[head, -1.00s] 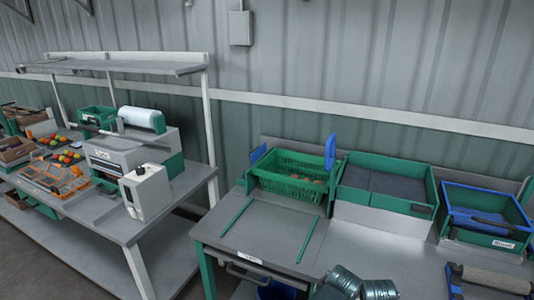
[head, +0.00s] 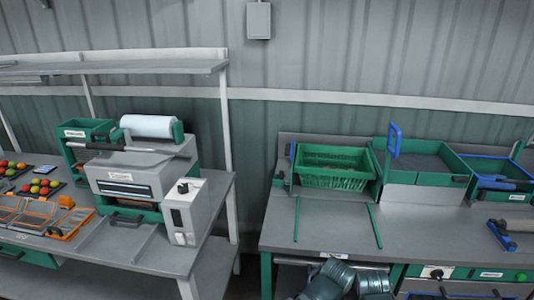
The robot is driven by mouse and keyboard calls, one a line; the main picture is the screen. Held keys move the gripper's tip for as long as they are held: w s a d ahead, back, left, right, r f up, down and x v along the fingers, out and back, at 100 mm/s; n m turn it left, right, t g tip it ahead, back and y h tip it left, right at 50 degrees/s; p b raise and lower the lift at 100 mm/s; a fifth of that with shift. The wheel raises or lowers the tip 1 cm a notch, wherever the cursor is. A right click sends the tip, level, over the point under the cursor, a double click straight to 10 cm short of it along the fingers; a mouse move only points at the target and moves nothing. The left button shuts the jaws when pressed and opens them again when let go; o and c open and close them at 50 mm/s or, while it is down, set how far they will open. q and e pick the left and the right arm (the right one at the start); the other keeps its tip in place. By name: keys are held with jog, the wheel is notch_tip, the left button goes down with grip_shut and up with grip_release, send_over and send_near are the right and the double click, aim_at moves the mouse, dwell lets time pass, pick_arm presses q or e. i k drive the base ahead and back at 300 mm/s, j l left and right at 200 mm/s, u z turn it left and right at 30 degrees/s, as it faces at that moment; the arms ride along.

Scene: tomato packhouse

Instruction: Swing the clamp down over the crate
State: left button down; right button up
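A green slatted crate (head: 333,180) sits at the back of the right-hand grey bench. A blue upright clamp handle (head: 394,140) stands raised by the crate's right side, on a green post. A smaller blue piece (head: 292,152) stands at the crate's left side. The clamp looks swung up, not lying across the crate. Neither of my grippers is in view; only arm links of mine show at the bottom edge.
Two green strips (head: 374,226) lie on the clear bench top (head: 335,225) in front of the crate. A green tray (head: 448,178) and a blue-rimmed bin (head: 500,190) stand to its right. A wrapping machine (head: 125,180) stands on the left table, past a gap.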

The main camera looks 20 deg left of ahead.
aim_at(289, 149)
jog(key=k+j, duration=0.1)
jog(key=j, duration=0.25)
jog(key=k+j, duration=0.15)
jog(key=j, duration=0.25)
jog(key=k+j, duration=0.1)
jog(key=j, duration=0.25)
jog(key=k+j, duration=0.1)
jog(key=j, duration=0.3)
jog(key=k+j, duration=0.15)
jog(key=j, duration=0.2)
jog(key=i+l+u, duration=0.4)
jog(key=l, duration=0.3)
jog(key=i+l+u, duration=0.4)
jog(key=l, duration=0.4)
